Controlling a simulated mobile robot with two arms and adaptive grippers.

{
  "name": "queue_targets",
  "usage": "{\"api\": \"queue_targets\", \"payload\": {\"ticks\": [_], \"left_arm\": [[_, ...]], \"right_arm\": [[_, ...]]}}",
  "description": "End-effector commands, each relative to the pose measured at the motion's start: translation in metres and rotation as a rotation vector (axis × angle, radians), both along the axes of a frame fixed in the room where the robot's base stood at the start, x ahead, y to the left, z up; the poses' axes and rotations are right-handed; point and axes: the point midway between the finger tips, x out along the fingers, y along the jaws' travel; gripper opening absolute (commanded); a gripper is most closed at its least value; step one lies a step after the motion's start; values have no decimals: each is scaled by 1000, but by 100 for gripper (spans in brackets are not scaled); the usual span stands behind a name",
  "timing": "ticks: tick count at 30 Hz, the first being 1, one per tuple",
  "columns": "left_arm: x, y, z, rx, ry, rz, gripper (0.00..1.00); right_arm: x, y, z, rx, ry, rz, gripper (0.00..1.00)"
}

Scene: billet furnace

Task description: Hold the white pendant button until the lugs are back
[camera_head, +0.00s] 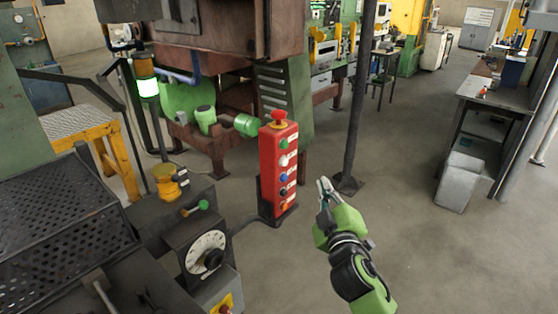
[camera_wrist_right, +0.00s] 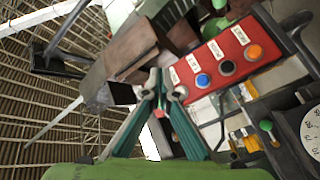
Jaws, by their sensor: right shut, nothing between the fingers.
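The red pendant (camera_head: 281,172) stands upright in the middle of the head view, with a red mushroom knob on top and a column of coloured buttons. Its white button (camera_head: 283,160) is second from the top, under the green one. My right gripper (camera_head: 325,188) is shut and empty, to the right of the pendant and apart from it in the head view. In the right wrist view, the fingertips (camera_wrist_right: 166,86) overlap the panel's edge near the white end; depth there is unclear. My left gripper is not in view. I cannot make out the lugs.
A dial box (camera_head: 205,252) and a perforated dark cover (camera_head: 65,205) stand at the left. A dark post (camera_head: 353,110) rises behind my right gripper. A workbench (camera_head: 485,88) and grey bin (camera_head: 460,182) are at the right. The floor between is clear.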

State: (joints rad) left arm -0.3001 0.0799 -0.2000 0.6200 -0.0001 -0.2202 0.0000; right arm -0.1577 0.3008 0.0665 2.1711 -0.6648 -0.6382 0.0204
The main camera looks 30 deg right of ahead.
Motion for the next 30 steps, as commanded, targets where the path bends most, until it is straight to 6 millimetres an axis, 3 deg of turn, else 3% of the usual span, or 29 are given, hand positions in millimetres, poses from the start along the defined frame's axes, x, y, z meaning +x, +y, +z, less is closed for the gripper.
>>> {"api": "queue_targets", "payload": {"ticks": [4,17,30], "left_arm": [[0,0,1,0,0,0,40],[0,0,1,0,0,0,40],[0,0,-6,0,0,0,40]], "right_arm": [[-3,0,15,-10,-22,-4,0],[0,1,15,-11,-23,-5,0],[51,22,14,-10,-23,-5,0]]}}
